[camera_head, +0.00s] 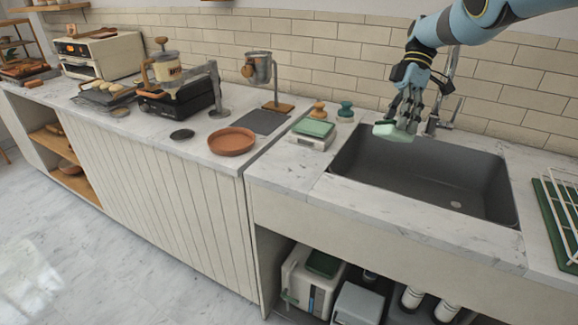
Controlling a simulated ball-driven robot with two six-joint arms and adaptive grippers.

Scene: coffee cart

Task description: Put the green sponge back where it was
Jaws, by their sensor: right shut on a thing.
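The green sponge (389,132), pale green with a whitish side, is held in my right gripper (401,124). My right arm reaches in from the top right. The gripper is shut on the sponge and holds it over the back left part of the dark sink (430,165), in front of the tap (441,112). The fingers hide part of the sponge. My left gripper is not in view.
A small scale-like box with a green top (313,128) stands left of the sink. Behind it are a tan-topped item (318,110) and a dark green one (345,111). A terracotta dish (232,141) lies further left. A drying rack (562,220) stands at right.

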